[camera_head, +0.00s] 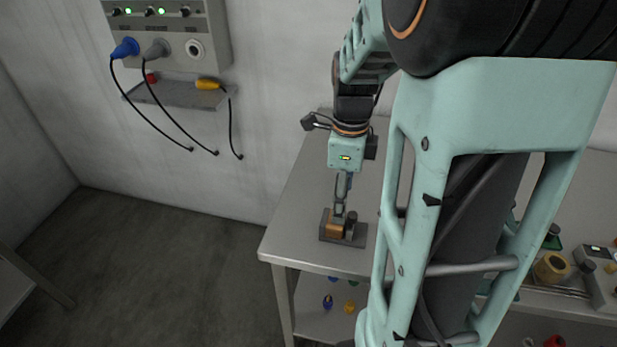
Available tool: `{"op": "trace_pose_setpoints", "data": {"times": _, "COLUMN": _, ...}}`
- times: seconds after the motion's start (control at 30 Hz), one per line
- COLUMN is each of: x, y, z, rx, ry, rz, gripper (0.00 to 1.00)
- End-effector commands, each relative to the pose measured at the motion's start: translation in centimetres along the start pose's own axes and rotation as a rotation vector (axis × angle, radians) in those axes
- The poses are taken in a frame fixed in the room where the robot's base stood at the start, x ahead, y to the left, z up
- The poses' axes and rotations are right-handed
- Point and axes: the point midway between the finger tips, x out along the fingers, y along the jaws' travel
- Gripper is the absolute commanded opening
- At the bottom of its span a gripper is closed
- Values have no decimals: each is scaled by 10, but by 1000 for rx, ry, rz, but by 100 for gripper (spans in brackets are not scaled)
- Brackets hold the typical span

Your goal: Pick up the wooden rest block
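The wooden rest block (334,231) is a small orange-brown piece. It sits on a dark grey base (357,241) near the front left of the grey table. A small dark upright cylinder (352,219) stands just right of the block. My gripper (339,213) points down from above, with its fingertips at the top of the block in this view. The fingers are small and partly overlap one another, so I cannot tell whether they are open or shut, or whether they touch the block.
The table top (300,217) is clear left of the block; my arm hides much of its right side. A wall panel (165,40) with cables and a small shelf (180,94) is at the upper left. A yellow ring-shaped part (551,268) and a control box lie at right.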

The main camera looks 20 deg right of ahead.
Motion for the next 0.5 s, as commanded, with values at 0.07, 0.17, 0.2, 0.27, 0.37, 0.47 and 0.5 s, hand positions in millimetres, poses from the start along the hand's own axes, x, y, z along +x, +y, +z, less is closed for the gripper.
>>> {"op": "trace_pose_setpoints", "data": {"times": 0.07, "x": 15, "y": 0, "z": 0, "rx": 0, "ry": 1, "rz": 2, "gripper": 64}}
{"op": "trace_pose_setpoints", "data": {"times": 0.17, "x": 26, "y": 0, "z": 0, "rx": -1, "ry": 0, "rz": 1, "gripper": 64}}
{"op": "trace_pose_setpoints", "data": {"times": 0.2, "x": 29, "y": -1, "z": 1, "rx": -1, "ry": -1, "rz": -1, "gripper": 64}}
{"op": "trace_pose_setpoints", "data": {"times": 0.27, "x": 32, "y": -1, "z": 1, "rx": -1, "ry": -1, "rz": -2, "gripper": 64}}
{"op": "trace_pose_setpoints", "data": {"times": 0.37, "x": 41, "y": -1, "z": 2, "rx": -1, "ry": -1, "rz": -1, "gripper": 64}}
{"op": "trace_pose_setpoints", "data": {"times": 0.47, "x": 57, "y": -1, "z": 4, "rx": 0, "ry": -1, "rz": 2, "gripper": 64}}
{"op": "trace_pose_setpoints", "data": {"times": 0.5, "x": 63, "y": -2, "z": 5, "rx": 0, "ry": -1, "rz": 1, "gripper": 64}}
